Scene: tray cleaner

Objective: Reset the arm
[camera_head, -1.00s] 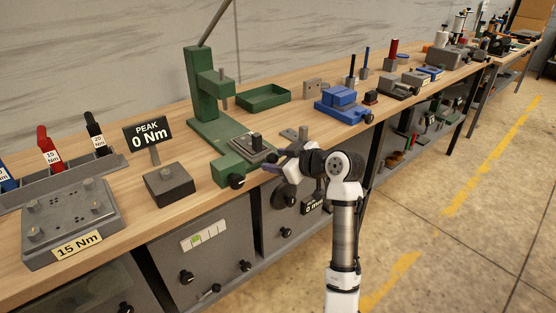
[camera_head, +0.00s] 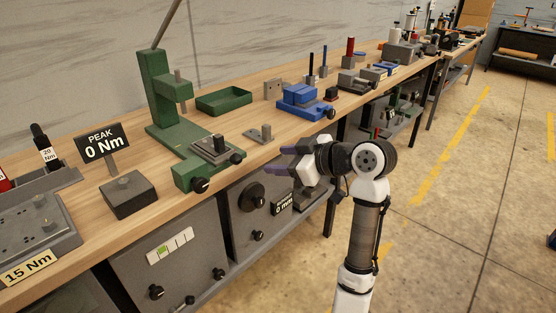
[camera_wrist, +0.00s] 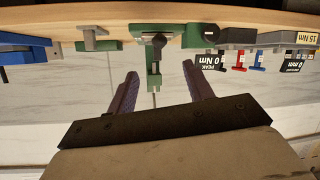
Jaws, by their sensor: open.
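My gripper (camera_head: 282,159) is open and empty in the head view, its purple fingers pointing left. It is in front of the bench edge, right of the green press (camera_head: 163,100). In the wrist view the two purple fingers of my gripper (camera_wrist: 161,88) are spread apart with nothing between them. The wrist view is upside down, and the green press (camera_wrist: 153,60) shows beyond the fingers. My arm rises from the bottom of the head view and bends toward the bench.
The wooden bench (camera_head: 258,118) runs from lower left to upper right. A green tray (camera_head: 224,101), a blue vise (camera_head: 302,101) and a "PEAK 0 Nm" display (camera_head: 103,145) stand on it. Grey cabinets (camera_head: 170,255) are under it.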

